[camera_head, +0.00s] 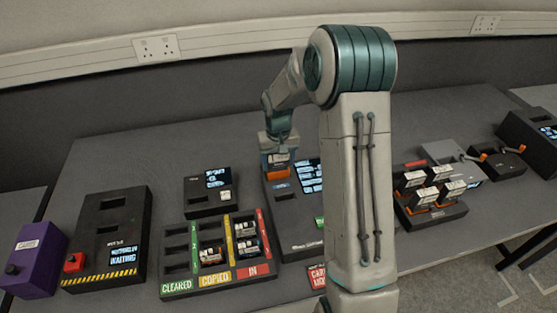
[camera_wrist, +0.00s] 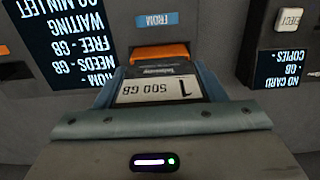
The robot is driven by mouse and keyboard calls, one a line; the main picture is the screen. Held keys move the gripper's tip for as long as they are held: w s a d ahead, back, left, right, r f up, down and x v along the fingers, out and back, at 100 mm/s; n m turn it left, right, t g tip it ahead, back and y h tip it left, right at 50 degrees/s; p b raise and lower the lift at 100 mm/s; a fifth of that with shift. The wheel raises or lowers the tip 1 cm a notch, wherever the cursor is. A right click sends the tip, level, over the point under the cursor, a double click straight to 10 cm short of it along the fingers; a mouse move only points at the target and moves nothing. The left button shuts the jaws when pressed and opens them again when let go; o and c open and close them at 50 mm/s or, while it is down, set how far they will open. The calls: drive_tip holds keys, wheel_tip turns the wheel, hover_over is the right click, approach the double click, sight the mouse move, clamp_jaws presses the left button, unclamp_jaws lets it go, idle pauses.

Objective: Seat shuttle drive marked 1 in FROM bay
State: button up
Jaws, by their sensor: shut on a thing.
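The shuttle drive (camera_wrist: 155,90) carries a label reading "1" and "500 GB", upside down in the wrist view. My gripper (camera_wrist: 158,92) is shut on it, one finger at each side. In the head view the drive (camera_head: 279,158) hangs below my gripper (camera_head: 278,150), at the back of the dark copier unit (camera_head: 290,215). The blue FROM label (camera_wrist: 157,19) lies just past the drive, beyond an orange part (camera_wrist: 160,53). The FROM bay's opening is hidden behind the drive and fingers. I cannot tell how deep the drive sits in it.
A screen (camera_wrist: 60,45) shows "WAITING". My arm hides part of the copier. A sorting tray (camera_head: 215,275) with cards stands in front left. A small eject unit (camera_head: 208,190), a striped box (camera_head: 108,240) and a purple box (camera_head: 35,260) are left. A drive rack (camera_head: 435,215) is right.

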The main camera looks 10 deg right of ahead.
drive_tip(key=shift+f+b, duration=0.65)
drive_tip(key=shift+f, duration=0.15)
idle(0.9)
drive_tip(key=shift+f+b, duration=0.3)
drive_tip(key=shift+f, duration=0.1)
drive_tip(key=o, duration=1.5)
drive_tip(key=shift+r+p, duration=2.15)
drive_tip(key=shift+r, duration=1.65)
